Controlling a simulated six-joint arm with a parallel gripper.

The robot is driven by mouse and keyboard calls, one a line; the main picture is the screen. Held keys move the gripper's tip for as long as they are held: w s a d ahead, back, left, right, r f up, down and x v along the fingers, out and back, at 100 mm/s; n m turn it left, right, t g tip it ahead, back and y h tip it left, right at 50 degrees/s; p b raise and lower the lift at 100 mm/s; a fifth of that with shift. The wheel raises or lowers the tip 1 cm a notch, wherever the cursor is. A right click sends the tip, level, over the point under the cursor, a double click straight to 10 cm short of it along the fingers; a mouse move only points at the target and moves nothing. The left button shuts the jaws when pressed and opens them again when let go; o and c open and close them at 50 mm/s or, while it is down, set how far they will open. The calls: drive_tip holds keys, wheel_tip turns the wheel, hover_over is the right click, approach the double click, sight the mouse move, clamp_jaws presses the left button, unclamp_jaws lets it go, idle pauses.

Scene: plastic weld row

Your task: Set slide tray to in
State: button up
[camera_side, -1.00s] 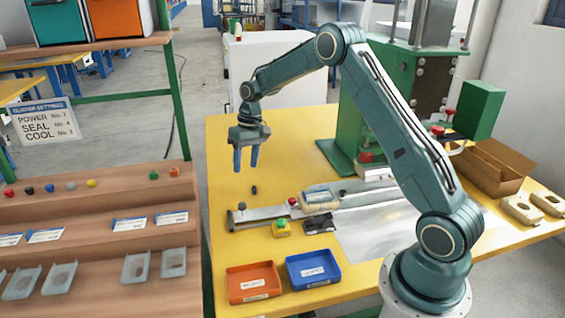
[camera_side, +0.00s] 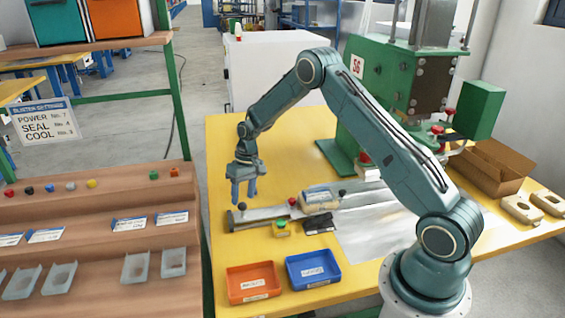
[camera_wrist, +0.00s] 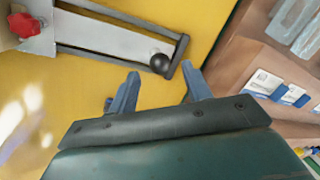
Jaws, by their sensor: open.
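The slide tray (camera_side: 266,214) is a pale metal plate in a dark-edged rail on the yellow table, left of the green machine. Its black ball knob (camera_wrist: 160,63) sits at the outer end of the rail, by the dark end bar. In the side view the knob (camera_side: 242,207) is at the rail's left end. My gripper (camera_side: 243,202) is open and empty, pointing down just above that end. In the wrist view my two blue fingers (camera_wrist: 160,71) are apart, one on each side of the knob in the picture. I cannot tell whether they touch it.
A red knob (camera_side: 292,201) stands along the rail; a green button on a yellow box (camera_side: 281,228) is in front. Orange (camera_side: 253,282) and blue (camera_side: 313,270) bins lie nearer. The green machine (camera_side: 410,90) stands behind right; a brown stepped rack (camera_side: 95,245) is left.

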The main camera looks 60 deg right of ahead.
drive_tip(key=shift+a+f, duration=0.15)
drive_tip(key=shift+f, duration=0.6)
drive_tip(key=shift+a+f, duration=0.15)
drive_tip(key=shift+f, duration=0.6)
drive_tip(key=shift+c, duration=0.2)
drive_tip(key=shift+d, duration=0.1)
clamp_jaws()
